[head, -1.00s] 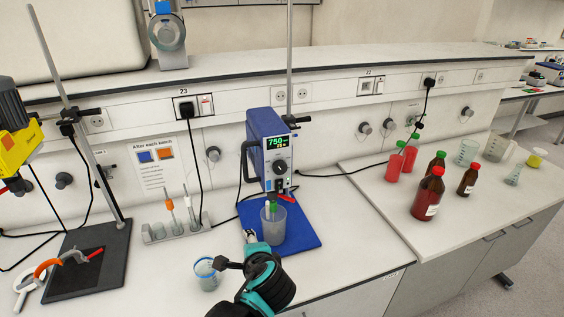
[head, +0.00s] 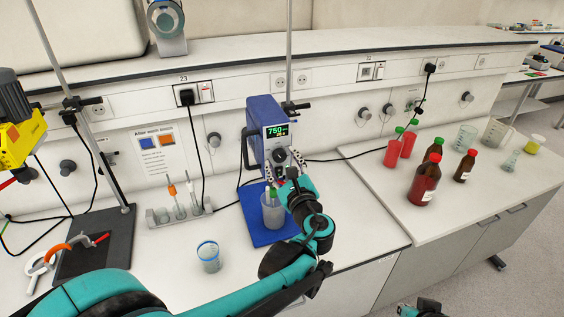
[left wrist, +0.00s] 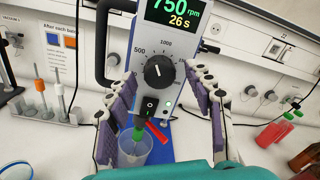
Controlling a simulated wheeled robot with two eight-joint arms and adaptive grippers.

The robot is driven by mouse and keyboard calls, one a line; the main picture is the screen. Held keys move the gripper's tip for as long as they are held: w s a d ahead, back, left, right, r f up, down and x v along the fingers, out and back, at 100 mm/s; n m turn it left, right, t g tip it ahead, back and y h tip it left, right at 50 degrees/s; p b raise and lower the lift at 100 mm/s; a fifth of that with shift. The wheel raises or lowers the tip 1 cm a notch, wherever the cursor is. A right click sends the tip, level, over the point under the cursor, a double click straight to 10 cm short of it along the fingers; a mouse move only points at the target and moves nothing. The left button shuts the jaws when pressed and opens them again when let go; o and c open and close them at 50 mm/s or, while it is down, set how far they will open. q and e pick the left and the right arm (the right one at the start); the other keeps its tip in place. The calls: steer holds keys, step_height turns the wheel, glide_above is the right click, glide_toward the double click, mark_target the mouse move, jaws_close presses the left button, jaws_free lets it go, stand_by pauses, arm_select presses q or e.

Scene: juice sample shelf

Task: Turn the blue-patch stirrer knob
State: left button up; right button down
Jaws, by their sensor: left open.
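The stirrer (head: 262,118) has a blue housing and a grey front with a display reading 750 rpm. In the left wrist view its round black knob (left wrist: 158,71) sits on a 500–1000 dial, its white mark pointing up-left. My left gripper (head: 288,164) is in front of the stirrer's face. In the left wrist view the gripper (left wrist: 163,80) is open, with ribbed purple pads either side of the knob and a gap to each. Contact is not visible. A black switch (left wrist: 149,105) and green light are below. A dark and teal part of my right arm shows at the bottom edge.
A beaker (head: 272,212) stands under the stirrer on its blue base plate (head: 257,233). A blue-rimmed beaker (head: 209,257) stands front left. A sign (head: 158,146) with blue and orange patches hangs on the wall. Brown bottles (head: 424,184) stand on the right bench.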

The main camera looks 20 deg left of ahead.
arm_select(q)
steer(key=shift+w+a, duration=0.2)
steer(key=shift+c, duration=0.3)
steer(key=c, duration=1.1)
